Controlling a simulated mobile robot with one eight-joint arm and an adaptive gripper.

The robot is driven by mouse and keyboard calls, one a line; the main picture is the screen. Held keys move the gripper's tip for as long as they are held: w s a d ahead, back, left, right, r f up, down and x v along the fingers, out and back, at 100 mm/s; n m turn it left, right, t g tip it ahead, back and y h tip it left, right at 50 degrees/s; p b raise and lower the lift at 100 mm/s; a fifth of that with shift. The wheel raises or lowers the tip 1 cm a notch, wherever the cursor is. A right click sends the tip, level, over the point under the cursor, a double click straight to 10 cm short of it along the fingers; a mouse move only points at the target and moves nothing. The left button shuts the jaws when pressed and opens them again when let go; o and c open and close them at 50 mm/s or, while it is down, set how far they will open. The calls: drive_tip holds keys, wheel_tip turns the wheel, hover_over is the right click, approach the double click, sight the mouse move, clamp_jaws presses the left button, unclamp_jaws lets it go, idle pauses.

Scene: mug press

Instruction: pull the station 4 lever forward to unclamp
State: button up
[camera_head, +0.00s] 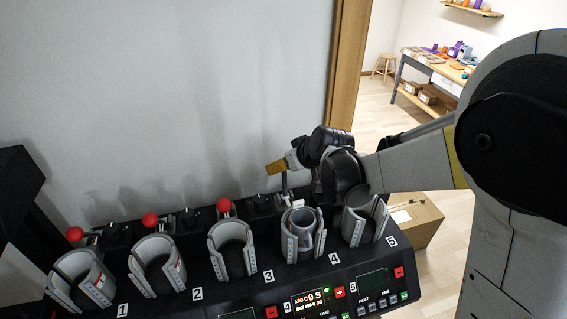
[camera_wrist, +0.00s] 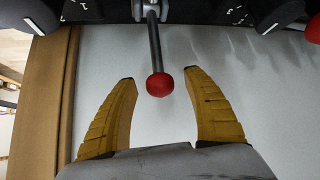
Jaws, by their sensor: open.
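The station 4 lever (camera_wrist: 154,45) shows in the wrist view as a dark grey rod ending in a red ball knob (camera_wrist: 159,85). My gripper (camera_wrist: 158,74) is open, with its yellow ribbed fingers on either side of the knob. Gaps show between the knob and both fingers, so neither seems to touch it. In the head view my gripper (camera_head: 277,168) is above and behind the station 4 clamp (camera_head: 291,243). The lever's rod (camera_head: 285,184) shows just below the fingers there, and its red knob is hidden. A grey cylinder, seemingly a mug, sits in this clamp.
Red-knobbed levers stand at stations 1 (camera_head: 75,234), 2 (camera_head: 150,219) and 3 (camera_head: 224,205), left of my gripper. The station 5 clamp (camera_head: 366,217) is close under my arm. A plain wall (camera_head: 190,90) rises behind the press. A cardboard box (camera_head: 425,215) is on the floor at right.

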drive_tip(key=c, duration=1)
drive_tip(key=shift+o, duration=0.2)
drive_tip(key=shift+s, duration=0.15)
drive_tip(key=shift+s+d, duration=0.2)
drive_tip(key=shift+s, duration=0.3)
drive_tip(key=shift+s+d, duration=0.15)
drive_tip(key=shift+s, duration=0.45)
drive_tip(key=shift+s+d+f+b, duration=0.1)
drive_tip(key=shift+s+d+b, duration=0.1)
drive_tip(key=shift+s, duration=0.3)
drive_tip(key=shift+s+d+f+b, duration=0.1)
drive_tip(key=shift+s+b, duration=0.05)
drive_tip(key=shift+s, duration=0.35)
